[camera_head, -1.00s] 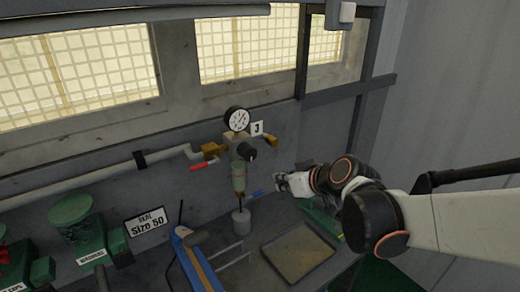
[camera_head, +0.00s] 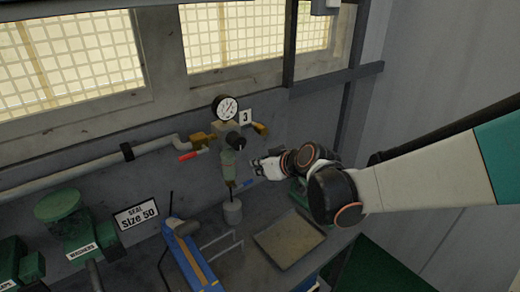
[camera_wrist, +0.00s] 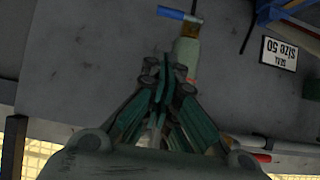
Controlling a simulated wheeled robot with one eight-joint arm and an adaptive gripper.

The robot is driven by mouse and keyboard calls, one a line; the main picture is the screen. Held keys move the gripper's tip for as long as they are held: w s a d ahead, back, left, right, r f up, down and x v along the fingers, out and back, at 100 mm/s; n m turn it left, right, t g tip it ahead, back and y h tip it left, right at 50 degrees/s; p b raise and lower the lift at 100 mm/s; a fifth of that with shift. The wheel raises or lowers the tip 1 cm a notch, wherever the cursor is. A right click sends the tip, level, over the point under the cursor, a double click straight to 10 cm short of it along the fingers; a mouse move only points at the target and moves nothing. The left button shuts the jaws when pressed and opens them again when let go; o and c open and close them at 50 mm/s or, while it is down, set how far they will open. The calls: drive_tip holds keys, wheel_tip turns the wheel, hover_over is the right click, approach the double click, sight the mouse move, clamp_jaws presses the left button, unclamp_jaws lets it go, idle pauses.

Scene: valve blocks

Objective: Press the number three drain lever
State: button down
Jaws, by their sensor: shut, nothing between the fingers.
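The valve block (camera_head: 228,140) on the back wall carries a round gauge (camera_head: 225,107) and a plate marked 3 (camera_head: 246,117). A red lever (camera_head: 193,154) sticks out at its left. A small blue lever (camera_head: 243,184) sits low on it, beside the greenish bowl (camera_head: 229,165). In the wrist view the blue lever (camera_wrist: 178,14) lies beyond my fingertips, at the end of the pale bowl (camera_wrist: 186,50). My gripper (camera_head: 256,167) is shut and empty, just right of the bowl and a little above the blue lever. Contact with the lever does not show.
A grey cup (camera_head: 232,212) stands under the bowl. A shallow tray (camera_head: 288,240) lies on the bench at the right. A pipe (camera_head: 90,164) runs along the wall.

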drive_tip(key=w+a+f+b, duration=0.1)
drive_tip(key=w+a+f, duration=0.1)
drive_tip(key=f, duration=0.4)
drive_tip(key=shift+w+a+f+b, duration=0.2)
drive_tip(key=shift+w+b, duration=0.15)
drive_tip(key=shift+w, duration=0.45)
